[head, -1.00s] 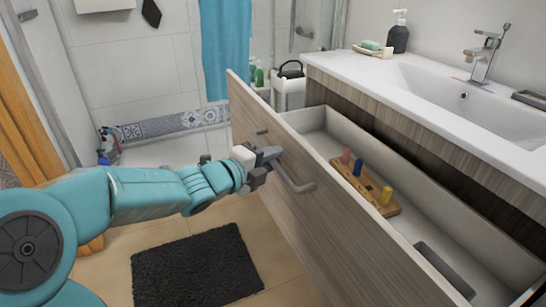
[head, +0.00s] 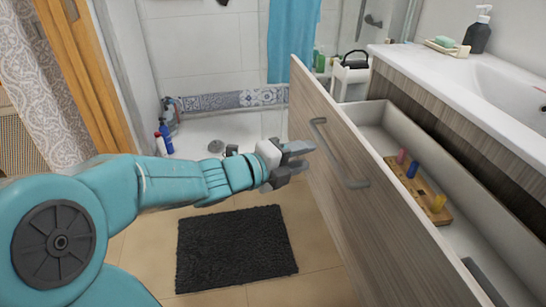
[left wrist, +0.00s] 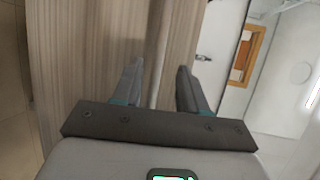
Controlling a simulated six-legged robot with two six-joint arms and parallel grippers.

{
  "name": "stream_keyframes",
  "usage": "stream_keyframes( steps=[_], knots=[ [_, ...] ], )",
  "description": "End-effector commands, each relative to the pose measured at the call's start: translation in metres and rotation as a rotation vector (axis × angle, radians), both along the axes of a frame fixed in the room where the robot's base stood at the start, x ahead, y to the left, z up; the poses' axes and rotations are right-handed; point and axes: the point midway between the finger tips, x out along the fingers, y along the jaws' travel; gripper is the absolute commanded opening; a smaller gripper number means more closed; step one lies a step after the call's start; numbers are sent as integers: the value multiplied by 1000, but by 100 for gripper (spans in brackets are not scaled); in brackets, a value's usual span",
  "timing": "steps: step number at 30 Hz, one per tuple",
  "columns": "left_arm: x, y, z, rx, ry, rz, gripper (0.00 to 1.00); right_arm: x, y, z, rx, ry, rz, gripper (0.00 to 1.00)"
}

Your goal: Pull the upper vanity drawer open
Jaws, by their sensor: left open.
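The upper vanity drawer (head: 372,215) stands pulled far out, its wood-look front facing my left arm and its pale inside showing. Its grey bar handle (head: 338,155) runs along the front. My left gripper (head: 308,156) is open and empty, just left of the handle and apart from it. In the left wrist view the two fingers (left wrist: 155,88) are spread in front of the drawer front (left wrist: 85,50), with the handle bar (left wrist: 160,50) showing in line with the gap between them. My right gripper is not in view.
Inside the drawer is a wooden block (head: 418,190) with red, blue and yellow pegs. The white sink counter (head: 455,85) is above. A black mat (head: 235,248) lies on the floor. Bottles (head: 163,138) stand by the door frame.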

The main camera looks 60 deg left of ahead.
Motion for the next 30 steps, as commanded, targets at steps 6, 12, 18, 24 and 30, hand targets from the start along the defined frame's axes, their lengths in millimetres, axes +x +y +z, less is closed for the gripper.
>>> stream_keyframes(
  steps=[6,12,18,24,30],
  knots=[
    [-51,2,11,3,1,9,42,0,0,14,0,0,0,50],
    [-75,1,14,2,1,4,42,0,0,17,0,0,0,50],
    [-84,-1,15,-2,1,0,42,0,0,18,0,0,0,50],
    [-85,-1,15,-1,0,-1,42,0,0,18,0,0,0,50],
    [-84,-1,15,-1,0,-1,42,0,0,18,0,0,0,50]
  ],
)
